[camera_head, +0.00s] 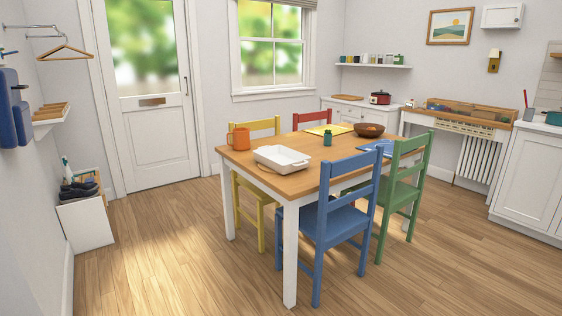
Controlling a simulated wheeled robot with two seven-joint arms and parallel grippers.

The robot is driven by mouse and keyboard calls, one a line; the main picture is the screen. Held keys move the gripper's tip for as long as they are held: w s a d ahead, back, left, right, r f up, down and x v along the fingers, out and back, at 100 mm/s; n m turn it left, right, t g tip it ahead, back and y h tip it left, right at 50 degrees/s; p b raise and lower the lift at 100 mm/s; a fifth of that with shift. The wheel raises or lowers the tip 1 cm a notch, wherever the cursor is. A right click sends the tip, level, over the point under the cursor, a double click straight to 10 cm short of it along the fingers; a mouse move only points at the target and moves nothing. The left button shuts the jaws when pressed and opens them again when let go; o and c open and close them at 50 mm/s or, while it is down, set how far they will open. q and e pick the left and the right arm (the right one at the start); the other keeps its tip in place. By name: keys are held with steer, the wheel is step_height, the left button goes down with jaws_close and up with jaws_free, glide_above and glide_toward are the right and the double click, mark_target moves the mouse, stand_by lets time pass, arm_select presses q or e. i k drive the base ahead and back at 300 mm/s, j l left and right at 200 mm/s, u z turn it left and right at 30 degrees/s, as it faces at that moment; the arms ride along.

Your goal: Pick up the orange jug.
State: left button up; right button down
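The orange jug (240,138) stands upright near the far left corner of the wooden table (300,174). Its handle side faces left. A white baking dish (281,158) sits on the table to the right of the jug and nearer to me, apart from it. Neither of my grippers is in view, and nothing is touching the jug.
Yellow (264,125), red (311,117), blue (345,215) and green (408,170) chairs surround the table. A green jar (327,138) and a brown bowl (368,130) stand on it. A white shoe box unit (85,222) is at left. Floor (170,250) left of the table is clear.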

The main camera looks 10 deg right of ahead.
mark_target(241, 136)
steer(key=i+j+u, duration=0.15)
steer(key=i+u, duration=0.15)
steer(key=i, duration=2.1)
